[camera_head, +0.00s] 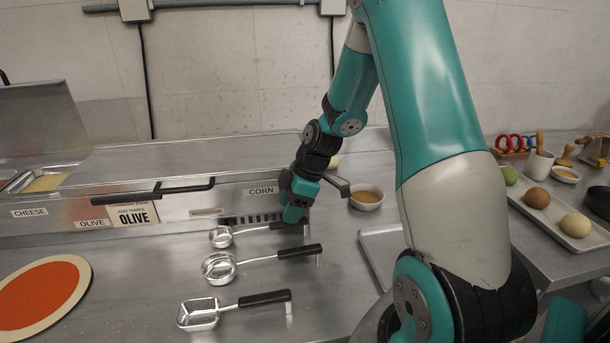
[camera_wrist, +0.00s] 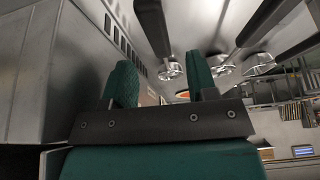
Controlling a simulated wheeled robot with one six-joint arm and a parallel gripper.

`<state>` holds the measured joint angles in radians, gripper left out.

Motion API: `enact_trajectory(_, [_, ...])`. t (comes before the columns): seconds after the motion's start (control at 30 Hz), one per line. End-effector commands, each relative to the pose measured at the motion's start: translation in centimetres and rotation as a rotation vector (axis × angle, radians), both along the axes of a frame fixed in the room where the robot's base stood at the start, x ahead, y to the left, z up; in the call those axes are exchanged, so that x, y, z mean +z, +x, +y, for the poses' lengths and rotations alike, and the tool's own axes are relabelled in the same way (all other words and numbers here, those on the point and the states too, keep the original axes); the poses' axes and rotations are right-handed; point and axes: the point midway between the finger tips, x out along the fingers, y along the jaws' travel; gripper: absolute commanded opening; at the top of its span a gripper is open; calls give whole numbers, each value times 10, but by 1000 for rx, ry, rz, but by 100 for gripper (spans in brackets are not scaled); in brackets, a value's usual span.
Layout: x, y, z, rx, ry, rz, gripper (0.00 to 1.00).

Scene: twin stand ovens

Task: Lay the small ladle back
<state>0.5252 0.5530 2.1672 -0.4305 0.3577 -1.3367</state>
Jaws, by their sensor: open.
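The small ladle (camera_head: 221,237) lies farthest back of three ladles on the steel counter, its round bowl to the left and its black handle to the right. My gripper (camera_head: 294,214) is low over the right end of that handle and hides part of it. In the wrist view, my gripper (camera_wrist: 164,78) has its two green fingers apart. A black handle (camera_wrist: 152,28) shows beyond and between them, with a shiny bowl (camera_wrist: 170,71) past it. I cannot tell whether the fingers touch the handle.
A larger round ladle (camera_head: 219,266) and a square ladle (camera_head: 198,313) lie in front. The counter unit labelled CORN (camera_head: 262,191) stands close behind my gripper. A small bowl (camera_head: 366,197) and a tray (camera_head: 384,250) are to the right. An orange disc (camera_head: 42,296) lies at left.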

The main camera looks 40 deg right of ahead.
Motion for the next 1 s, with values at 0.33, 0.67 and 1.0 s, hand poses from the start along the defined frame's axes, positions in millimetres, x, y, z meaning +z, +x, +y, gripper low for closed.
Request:
enact_trajectory(0.33, [77,-18,-28,-2,-3,-4,53])
enact_trajectory(0.67, [102,-24,-36,-1,1,0,53])
enact_trajectory(1.0, [112,-25,-3,-10,11,24,53])
